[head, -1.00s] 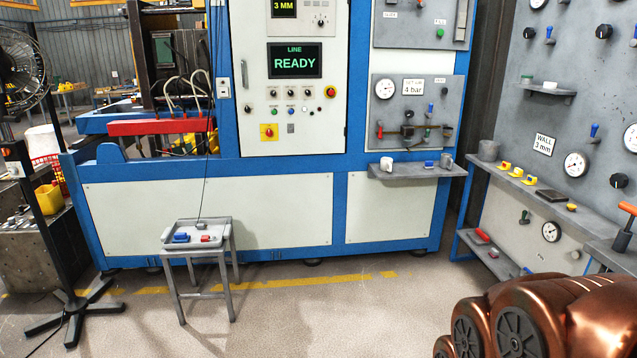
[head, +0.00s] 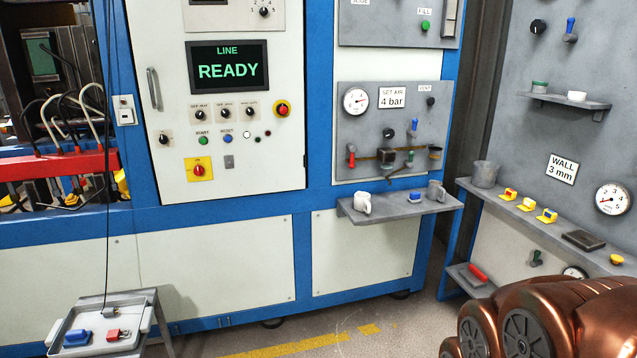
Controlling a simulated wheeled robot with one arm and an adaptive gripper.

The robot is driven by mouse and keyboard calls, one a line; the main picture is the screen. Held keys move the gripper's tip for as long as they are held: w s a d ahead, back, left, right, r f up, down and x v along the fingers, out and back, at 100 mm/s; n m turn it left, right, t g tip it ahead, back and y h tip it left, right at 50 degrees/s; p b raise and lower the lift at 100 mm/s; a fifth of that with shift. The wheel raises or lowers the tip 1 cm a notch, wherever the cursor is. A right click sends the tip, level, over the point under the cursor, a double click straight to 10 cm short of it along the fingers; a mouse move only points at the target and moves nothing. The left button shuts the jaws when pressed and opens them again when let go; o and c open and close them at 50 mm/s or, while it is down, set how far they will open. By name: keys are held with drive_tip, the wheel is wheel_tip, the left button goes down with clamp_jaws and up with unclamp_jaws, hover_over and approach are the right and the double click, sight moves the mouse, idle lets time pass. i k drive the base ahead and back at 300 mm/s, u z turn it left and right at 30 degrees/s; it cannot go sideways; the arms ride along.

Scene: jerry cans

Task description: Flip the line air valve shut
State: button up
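The air panel (head: 348,118) is fixed to the blue and white machine. On or near the pipe are a red-handled valve (head: 351,156), standing upright, and a dark green lever (head: 408,161). A blue-handled lever (head: 413,128) stands above. I cannot tell which is the line air valve; no label naming it is readable. My copper-coloured arm shows at the lower right; my gripper is out of view.
A grey shelf (head: 407,209) with a white mug (head: 362,203), a blue item and a grey cup juts out below the panel. A small tray stand (head: 134,340) is at the lower left. The right wall panel (head: 505,125) has another shelf below it. Floor shows between.

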sight(352, 149)
drive_tip(key=z, duration=0.05)
drive_tip(key=i, duration=2.25)
drive_tip(key=u, duration=0.65)
